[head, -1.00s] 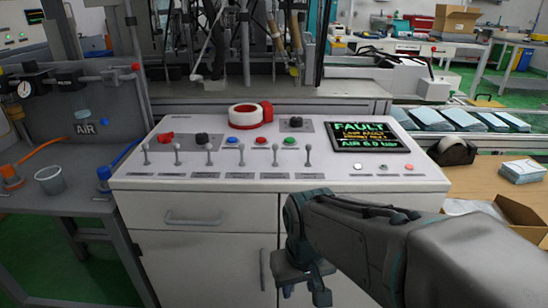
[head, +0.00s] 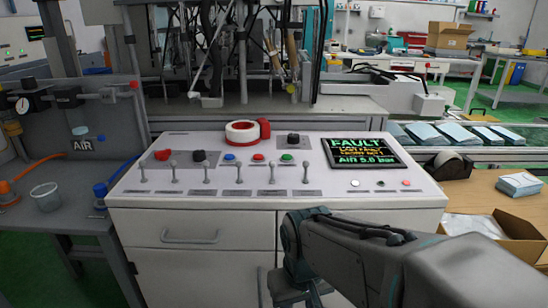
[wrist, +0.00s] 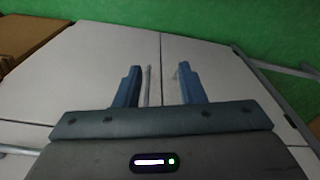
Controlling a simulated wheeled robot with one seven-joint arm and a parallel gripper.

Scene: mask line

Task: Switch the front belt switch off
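The white sloped control panel (head: 370,191) stands ahead of me in the head view. A row of several small metal toggle levers runs along its front, from the leftmost lever (head: 143,172) to the rightmost lever (head: 306,172). Their labels are too small to read, so I cannot tell which is the front belt switch. All the levers stand roughly upright. My gripper (head: 298,290) is low in front of the cabinet, below the levers and cut by the frame edge. In the wrist view my gripper (wrist: 159,84) has its fingers apart, with the pale cabinet front beyond.
A display (head: 362,152) shows FAULT in green. A red-and-white tape roll (head: 243,132), coloured buttons and black knobs sit behind the levers. A cabinet drawer handle (head: 190,238) sticks out below. A cup (head: 45,197) stands left; an open carton (head: 500,240) lies right.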

